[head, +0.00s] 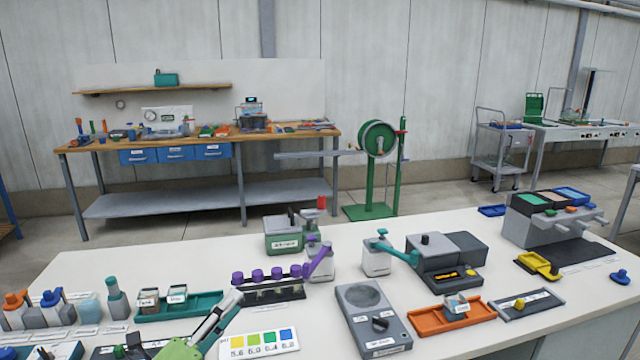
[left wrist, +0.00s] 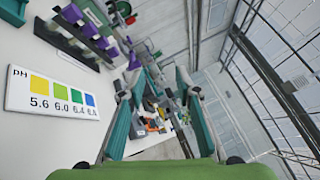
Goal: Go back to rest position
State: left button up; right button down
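My left gripper (head: 220,315) comes in at the bottom left of the head view, over the near part of the white table. In the left wrist view its two teal and grey fingers (left wrist: 158,85) stand apart with nothing between them, so it is open and empty. A pH colour card (head: 258,343) lies beside it on the right in the head view; the card (left wrist: 55,95) also shows at the left of the wrist view. My right gripper is not in view.
Close by are a rack of purple-capped vials (head: 272,290), a teal tray (head: 182,307), a grey stirrer-like device (head: 372,318) and an orange tray (head: 450,313). Bottles stand along the left. The table's back left area (head: 150,268) is clear. A workbench (head: 200,140) stands behind.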

pick_arm(q)
jog(key=s+a+f+n+g+y, duration=0.3)
jog(key=s+f+n+y, duration=0.2)
jog(key=f+n, duration=0.35)
jog(key=s+a+f+n+g+y, duration=0.25)
jog(key=s+f+n+y, duration=0.35)
jog(key=n, duration=0.3)
jog(key=s+d+f+n+g+h, duration=0.1)
jog(key=s+f+n+g, duration=0.4)
jog(key=s, duration=0.6)
jog(key=s+d+f+n+g+h, duration=0.2)
jog(key=s+f+n+g, duration=0.3)
jog(key=s, duration=0.6)
notch_tip(320, 180, down, 26)
jog(key=s+m, duration=0.2)
jog(key=m, duration=0.1)
jog(key=s+a+f+g, duration=0.1)
jog(key=s+a+f, duration=0.2)
jog(key=s+f, duration=1.3)
jog(key=shift+s+f+p, duration=0.4)
jog(key=shift+s+p, duration=0.05)
jog(key=shift+s, duration=0.45)
